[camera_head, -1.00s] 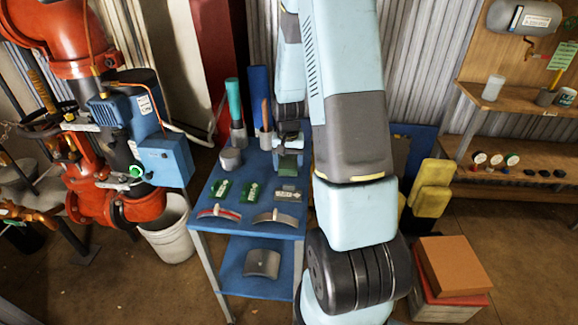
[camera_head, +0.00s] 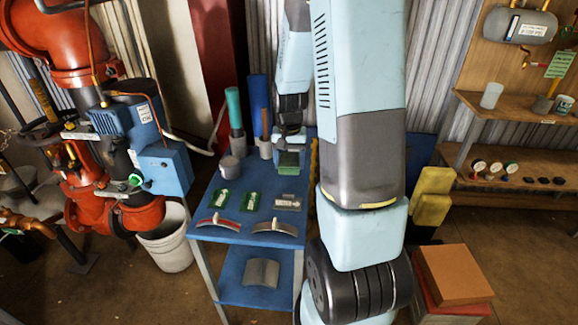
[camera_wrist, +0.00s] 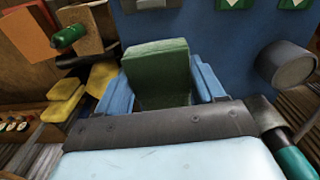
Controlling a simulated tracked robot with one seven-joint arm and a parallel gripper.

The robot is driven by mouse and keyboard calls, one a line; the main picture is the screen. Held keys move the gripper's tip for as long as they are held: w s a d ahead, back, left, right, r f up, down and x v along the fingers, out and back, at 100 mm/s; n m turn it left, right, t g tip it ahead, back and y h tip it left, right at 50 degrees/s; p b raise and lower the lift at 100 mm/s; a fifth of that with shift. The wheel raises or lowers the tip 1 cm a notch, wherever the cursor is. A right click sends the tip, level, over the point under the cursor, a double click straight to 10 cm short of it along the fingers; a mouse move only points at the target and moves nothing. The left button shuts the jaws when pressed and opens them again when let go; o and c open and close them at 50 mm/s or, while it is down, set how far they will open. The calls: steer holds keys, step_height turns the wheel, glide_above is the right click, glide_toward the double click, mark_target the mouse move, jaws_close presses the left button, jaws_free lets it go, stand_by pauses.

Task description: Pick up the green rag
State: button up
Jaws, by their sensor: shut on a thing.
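The green rag (camera_wrist: 158,72) is a folded, block-like green piece between the two blue fingers of my gripper (camera_wrist: 163,84) in the wrist view. My gripper is shut on it. In the head view the rag (camera_head: 289,161) shows as a small green patch under my gripper (camera_head: 290,148), over the back right part of the blue table (camera_head: 240,238). I cannot tell whether it touches the tabletop.
Green-labelled cards (camera_head: 222,198) and curved metal pieces (camera_head: 275,227) lie in front. A grey cup (camera_head: 230,168) and upright teal (camera_head: 234,108) and blue (camera_head: 258,102) rolls stand left of my gripper. A yellow object (camera_head: 431,200) stands right of my arm.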

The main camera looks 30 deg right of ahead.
steer(key=s+a+r, duration=0.3)
steer(key=s+r, duration=0.3)
steer(key=s, duration=0.4)
steer(key=shift+a, duration=0.3)
steer(key=o, duration=0.5)
steer(key=c, duration=0.4)
steer(key=shift+d+f, duration=0.1)
